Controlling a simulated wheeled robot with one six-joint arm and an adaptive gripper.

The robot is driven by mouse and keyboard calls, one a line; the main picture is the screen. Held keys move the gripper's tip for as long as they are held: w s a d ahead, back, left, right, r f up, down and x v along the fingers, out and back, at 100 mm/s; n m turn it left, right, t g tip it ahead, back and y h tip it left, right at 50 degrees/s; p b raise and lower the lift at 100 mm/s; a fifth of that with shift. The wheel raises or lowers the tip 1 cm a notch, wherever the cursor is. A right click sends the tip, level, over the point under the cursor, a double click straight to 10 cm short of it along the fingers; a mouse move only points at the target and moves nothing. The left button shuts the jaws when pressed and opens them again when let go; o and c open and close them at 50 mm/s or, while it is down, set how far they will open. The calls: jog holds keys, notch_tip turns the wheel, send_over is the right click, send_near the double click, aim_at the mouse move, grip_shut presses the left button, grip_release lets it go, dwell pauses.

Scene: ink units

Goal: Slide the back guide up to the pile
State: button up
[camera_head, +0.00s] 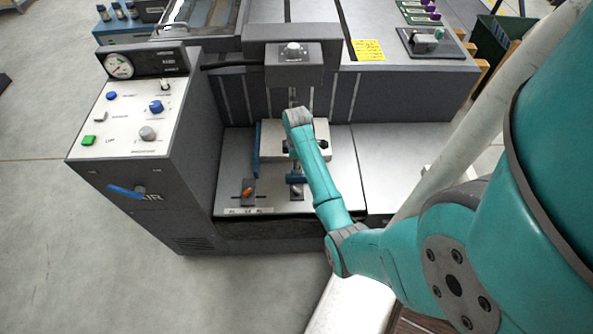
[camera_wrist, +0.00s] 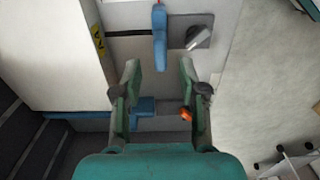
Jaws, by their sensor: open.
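The pile (camera_head: 268,137) is a pale block on the feed table. It also shows at the left of the wrist view (camera_wrist: 62,50). The back guide (camera_head: 297,179) is a small blue upright on the robot's side of the pile; the wrist view shows it (camera_wrist: 160,38) with a gap between it and the pile. My gripper (camera_wrist: 160,70) is open and empty. In the wrist view the guide's lower end appears between the fingertips; contact cannot be told. My arm partly hides the pile in the head view.
A blue side guide (camera_head: 257,150) runs along the pile's left side. An orange knob (camera_head: 247,191) sits left of the back guide. A control console (camera_head: 125,120) stands at left, and a dark head unit (camera_head: 303,68) stands behind the pile. The table right of my arm (camera_head: 385,160) is clear.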

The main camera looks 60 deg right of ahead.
send_over(297, 185)
jog(key=w+d, duration=0.1)
jog(key=d, duration=0.1)
jog(key=shift+w+a+f, duration=0.1)
jog(key=shift+f, duration=2.45)
grip_shut()
